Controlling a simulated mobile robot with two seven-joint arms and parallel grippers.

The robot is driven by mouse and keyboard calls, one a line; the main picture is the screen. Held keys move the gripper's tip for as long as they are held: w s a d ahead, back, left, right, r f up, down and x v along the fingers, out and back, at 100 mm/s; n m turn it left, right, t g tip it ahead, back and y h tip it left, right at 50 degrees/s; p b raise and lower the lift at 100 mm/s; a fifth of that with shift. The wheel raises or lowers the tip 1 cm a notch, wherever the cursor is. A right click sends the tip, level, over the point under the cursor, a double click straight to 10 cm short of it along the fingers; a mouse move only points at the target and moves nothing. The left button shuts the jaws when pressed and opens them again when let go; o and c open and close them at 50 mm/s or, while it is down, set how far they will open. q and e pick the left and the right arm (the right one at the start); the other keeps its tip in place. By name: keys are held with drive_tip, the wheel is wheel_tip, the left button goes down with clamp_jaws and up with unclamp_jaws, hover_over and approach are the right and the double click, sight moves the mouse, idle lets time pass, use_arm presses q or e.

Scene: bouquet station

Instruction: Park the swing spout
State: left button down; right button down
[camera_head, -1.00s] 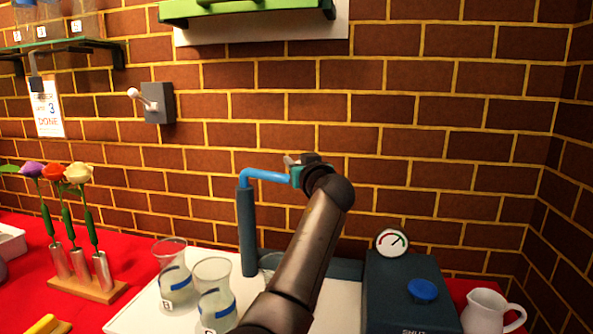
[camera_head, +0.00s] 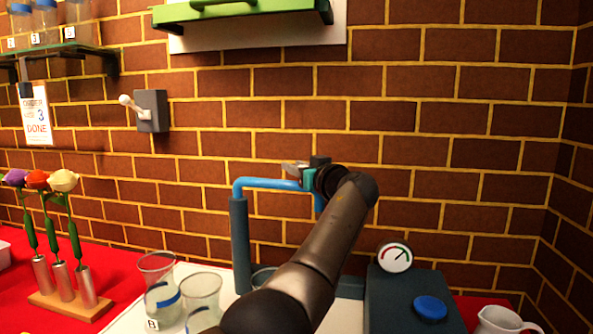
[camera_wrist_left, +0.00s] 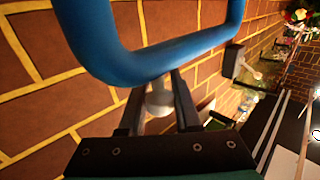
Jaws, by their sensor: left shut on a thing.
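The swing spout (camera_head: 265,183) is a bright blue tube on top of a dark teal post (camera_head: 240,245). It reaches to the right along the brick wall and bends down at its free end. My left gripper (camera_head: 306,172) is at the spout near that bend. In the left wrist view the blue spout (camera_wrist_left: 150,65) crosses just ahead of the fingers. There my left gripper (camera_wrist_left: 160,98) is shut on a pale knob (camera_wrist_left: 159,97) under the tube. My left arm hides part of the tray. My right gripper does not show.
Glass vases (camera_head: 157,290) with blue bands stand on the white tray (camera_head: 125,323) under the spout, one partly behind my arm. To the right are a box with a gauge (camera_head: 395,258) and blue button (camera_head: 431,308), and a white jug (camera_head: 500,321). Flowers (camera_head: 62,180) stand left.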

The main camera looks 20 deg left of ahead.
use_arm(q)
drive_tip(key=shift+w, duration=0.2)
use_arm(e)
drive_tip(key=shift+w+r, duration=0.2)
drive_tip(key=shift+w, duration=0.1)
use_arm(q)
drive_tip(key=shift+g, duration=0.3)
drive_tip(key=c, duration=0.6)
unclamp_jaws()
drive_tip(key=shift+b+v, duration=0.5)
drive_tip(key=shift+v, duration=0.55)
drive_tip(key=shift+f+b+v, duration=0.15)
drive_tip(key=shift+b+v, duration=0.55)
drive_tip(key=shift+v, duration=2.55)
drive_tip(key=shift+f+b+v, duration=0.1)
drive_tip(key=shift+b+v, duration=0.55)
drive_tip(key=shift+v, duration=2.65)
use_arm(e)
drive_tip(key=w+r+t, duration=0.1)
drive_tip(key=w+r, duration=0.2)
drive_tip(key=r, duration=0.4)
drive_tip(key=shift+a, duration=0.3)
